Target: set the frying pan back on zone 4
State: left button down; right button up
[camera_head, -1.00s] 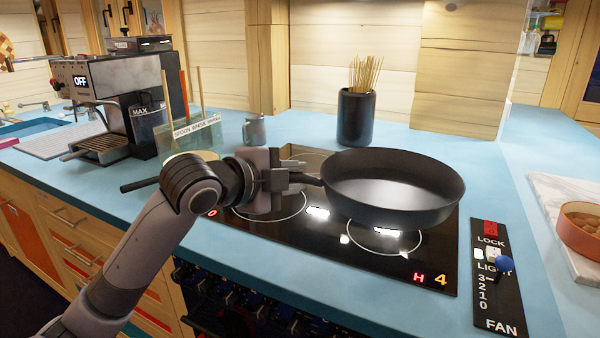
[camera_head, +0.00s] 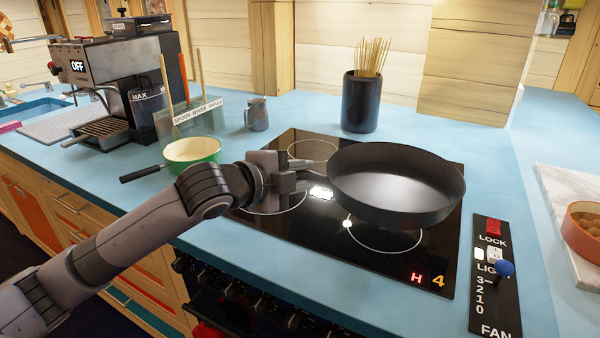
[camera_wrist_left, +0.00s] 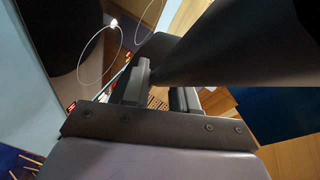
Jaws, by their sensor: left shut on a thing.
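The frying pan (camera_head: 396,190) is dark, with a wide round bowl, and appears level over the right part of the black hob (camera_head: 345,262). My left gripper (camera_head: 300,172) is shut on its handle, left of the bowl. The gripper also shows in the left wrist view (camera_wrist_left: 160,88). The front right ring (camera_head: 385,247) carries the orange "4" mark near the hob's front corner. The pan's bowl covers the back part of this ring, and its underside appears raised above the glass. The exact gap cannot be told. My right gripper is not in view.
A green pan (camera_head: 193,152) stands left of the hob. A grey jug (camera_head: 256,114) and a dark spaghetti holder (camera_head: 361,102) stand behind. A switch panel (camera_head: 493,275) lies right of the hob, with a marble board (camera_head: 565,205) beyond. The counter between is clear.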

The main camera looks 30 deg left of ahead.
pick_arm(q)
jog(key=shift+r+p, duration=0.4)
jog(key=shift+p, duration=0.15)
notch_tip(320, 180, down, 5)
jog(key=b, duration=0.3)
jog(key=shift+f, duration=0.15)
jog(key=shift+f+b, duration=0.6)
jog(key=shift+f, duration=1.35)
jog(key=c, duration=0.8)
grip_release()
jog(key=shift+f, duration=0.4)
jog(key=v, duration=0.5)
jog(key=shift+s+a+r+b, duration=0.1)
jog(key=shift+s+r+b, duration=0.15)
jog(key=shift+s+b, duration=0.05)
jog(key=shift+v, duration=0.75)
jog(key=shift+r, duration=0.1)
